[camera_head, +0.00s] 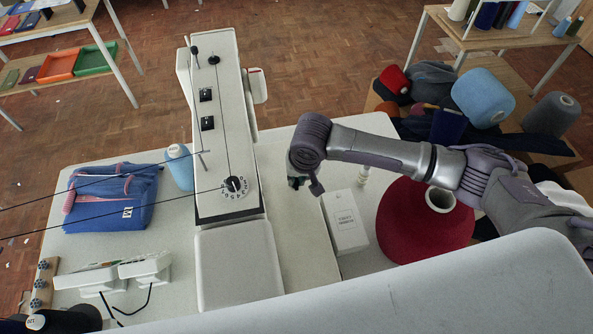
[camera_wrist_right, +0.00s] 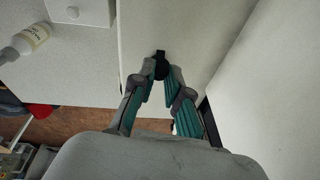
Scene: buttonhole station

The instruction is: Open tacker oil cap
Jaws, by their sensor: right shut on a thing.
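The tacker is the white sewing machine (camera_head: 222,130) in the middle of the table, with a dial and switches on its long top. Its pale lower bed (camera_head: 300,245) extends to the right. My right gripper (camera_head: 306,187) points down over this bed in the head view. In the right wrist view, the fingers of my right gripper (camera_wrist_right: 161,78) with teal pads close on a small black oil cap (camera_wrist_right: 161,66). The cap sits at the pale surface, a short tab pointing away. Whether it is seated or loose cannot be told. The cap is hidden in the head view.
A large red cone (camera_head: 415,225) is under my right arm.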

